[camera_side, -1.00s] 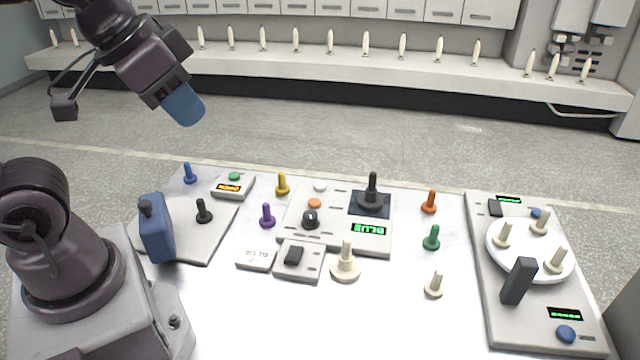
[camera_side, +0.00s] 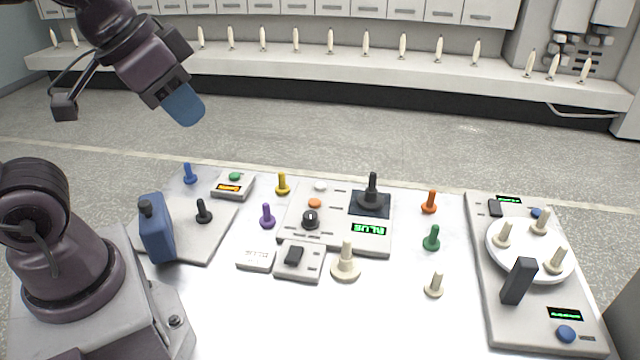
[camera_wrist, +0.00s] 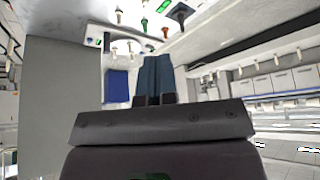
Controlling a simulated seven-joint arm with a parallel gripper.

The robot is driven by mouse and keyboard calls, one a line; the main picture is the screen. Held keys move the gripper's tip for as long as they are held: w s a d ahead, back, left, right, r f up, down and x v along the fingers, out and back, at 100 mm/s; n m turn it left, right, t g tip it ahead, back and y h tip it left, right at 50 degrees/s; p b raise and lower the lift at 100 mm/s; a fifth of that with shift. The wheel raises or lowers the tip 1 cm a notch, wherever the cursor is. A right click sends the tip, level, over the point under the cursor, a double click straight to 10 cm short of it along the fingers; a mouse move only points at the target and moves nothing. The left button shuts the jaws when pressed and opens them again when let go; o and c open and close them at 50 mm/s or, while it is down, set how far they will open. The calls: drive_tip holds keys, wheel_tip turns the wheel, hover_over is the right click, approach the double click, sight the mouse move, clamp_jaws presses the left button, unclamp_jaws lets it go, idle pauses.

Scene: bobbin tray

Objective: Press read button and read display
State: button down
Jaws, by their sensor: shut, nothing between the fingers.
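My gripper (camera_side: 184,104), with blue fingers, is shut and empty, high above the floor behind the table's left side. Its blue fingers also show in the wrist view (camera_wrist: 155,75). Which button is the read button cannot be told. A green button (camera_side: 235,176) sits above an orange-lit display (camera_side: 229,188), its text too small to read. The middle panel has an orange button (camera_side: 315,203), a white button (camera_side: 320,186) and a green-lit display (camera_side: 369,230) that seems to read BLUE. The right panel has a blue button (camera_side: 566,334) below a green-lit display (camera_side: 565,314). The gripper touches none.
Colored pegs stand on the white table, among them purple (camera_side: 267,215), yellow (camera_side: 282,184) and green (camera_side: 431,238). The table's front middle is clear.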

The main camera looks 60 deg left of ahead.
idle(0.8)
drive_tip(key=n+t, duration=0.4)
drive_tip(key=n, duration=0.4)
hover_over(318, 183)
wheel_tip(318, 183, down, 21)
drive_tip(key=shift+f, duration=0.2)
drive_tip(key=shift+f, duration=4.45)
